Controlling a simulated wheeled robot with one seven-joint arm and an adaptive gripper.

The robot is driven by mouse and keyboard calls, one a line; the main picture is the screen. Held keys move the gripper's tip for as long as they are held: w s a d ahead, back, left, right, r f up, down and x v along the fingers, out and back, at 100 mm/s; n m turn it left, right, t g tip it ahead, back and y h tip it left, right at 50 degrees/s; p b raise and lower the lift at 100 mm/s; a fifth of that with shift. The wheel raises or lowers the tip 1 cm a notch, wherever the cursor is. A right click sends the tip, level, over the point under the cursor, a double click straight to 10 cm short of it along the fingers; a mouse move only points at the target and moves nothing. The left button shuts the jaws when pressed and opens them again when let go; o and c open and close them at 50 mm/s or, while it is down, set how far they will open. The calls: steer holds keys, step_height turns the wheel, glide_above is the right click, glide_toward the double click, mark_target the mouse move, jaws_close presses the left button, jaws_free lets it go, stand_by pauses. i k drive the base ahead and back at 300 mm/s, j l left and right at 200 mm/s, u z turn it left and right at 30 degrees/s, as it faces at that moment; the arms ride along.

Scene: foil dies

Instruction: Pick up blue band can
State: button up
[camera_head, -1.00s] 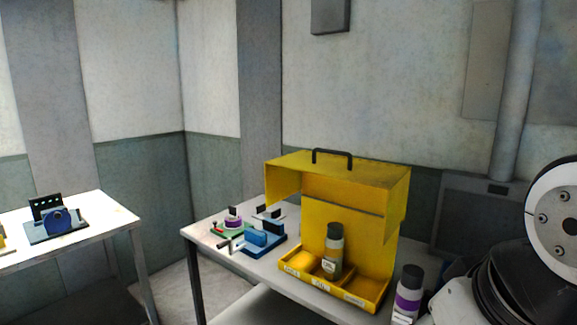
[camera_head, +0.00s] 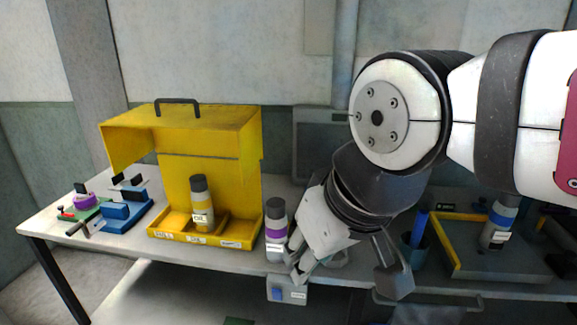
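The blue band can (camera_head: 498,222) stands at the right of the table, on or beside a grey tray. It has a grey body, a blue band and a white label, and my arm hides its top. My gripper (camera_head: 345,273) is open, its fingers spread and pointing down near the table's front edge. It is well to the left of the blue band can and holds nothing that I can see. A purple band can (camera_head: 275,230) stands close to the left finger.
A yellow open case (camera_head: 240,165) holds a yellow-banded can (camera_head: 201,202). A blue fixture (camera_head: 118,215) sits at the left. A dark cup (camera_head: 412,250) with a blue item stands between my gripper and the grey tray (camera_head: 490,265) with a yellow edge.

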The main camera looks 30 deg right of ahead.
mark_target(496, 230)
steer(key=l+z, duration=0.1)
steer(key=z, duration=1.8)
steer(key=i+l, duration=0.25)
steer(key=l, duration=0.15)
steer(key=i+l+u, duration=0.1)
steer(key=i+l, duration=0.15)
steer(key=l, duration=0.15)
steer(key=i+l, duration=0.2)
steer(key=l, duration=0.25)
steer(key=i+l, duration=0.25)
steer(key=l, duration=0.15)
steer(key=u, duration=0.05)
